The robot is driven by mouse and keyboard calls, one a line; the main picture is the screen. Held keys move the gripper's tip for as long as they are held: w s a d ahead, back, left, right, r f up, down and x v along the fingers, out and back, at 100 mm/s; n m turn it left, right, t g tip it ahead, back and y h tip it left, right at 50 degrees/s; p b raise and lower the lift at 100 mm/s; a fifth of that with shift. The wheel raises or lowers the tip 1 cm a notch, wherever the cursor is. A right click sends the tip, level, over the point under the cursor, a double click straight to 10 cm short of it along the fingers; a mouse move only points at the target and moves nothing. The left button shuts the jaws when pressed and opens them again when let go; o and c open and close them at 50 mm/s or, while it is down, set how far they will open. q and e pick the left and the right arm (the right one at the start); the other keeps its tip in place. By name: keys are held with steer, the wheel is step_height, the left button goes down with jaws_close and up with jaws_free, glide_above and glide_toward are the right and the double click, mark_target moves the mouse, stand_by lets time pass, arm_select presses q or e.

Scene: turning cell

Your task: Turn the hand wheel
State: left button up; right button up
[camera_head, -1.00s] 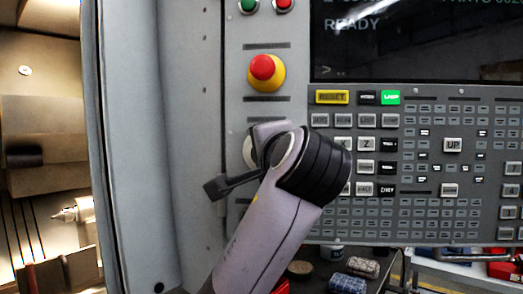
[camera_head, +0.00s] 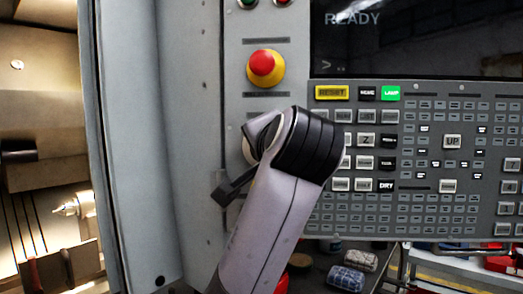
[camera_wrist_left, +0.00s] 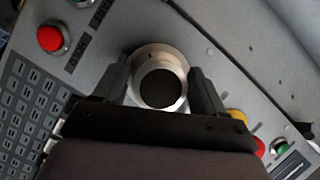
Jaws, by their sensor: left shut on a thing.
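The hand wheel (camera_wrist_left: 160,80) is a round knob with a pale metal rim and a dark face on the grey control panel. In the left wrist view it sits between the two dark fingers of my left gripper, which is shut on it. In the head view only the left edge of the wheel (camera_head: 248,150) shows; my wrist covers the rest. My left gripper (camera_head: 240,162) is at the panel below the red emergency stop, with one black finger pointing down-left. My right gripper is in neither view.
The red emergency stop (camera_head: 262,66) on its yellow base is just above my gripper. A keypad (camera_head: 430,165) and a dark screen (camera_head: 420,35) reading READY are to the right. The lathe's lit interior (camera_head: 40,130) is at the left.

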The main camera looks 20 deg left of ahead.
arm_select(q)
steer(key=o, duration=0.7)
steer(key=shift+o, duration=0.2)
steer(key=shift+s, duration=0.1)
steer(key=b+v, duration=0.1)
steer(key=v, duration=0.6)
steer(key=shift+b, duration=0.3)
steer(key=shift+s, duration=0.1)
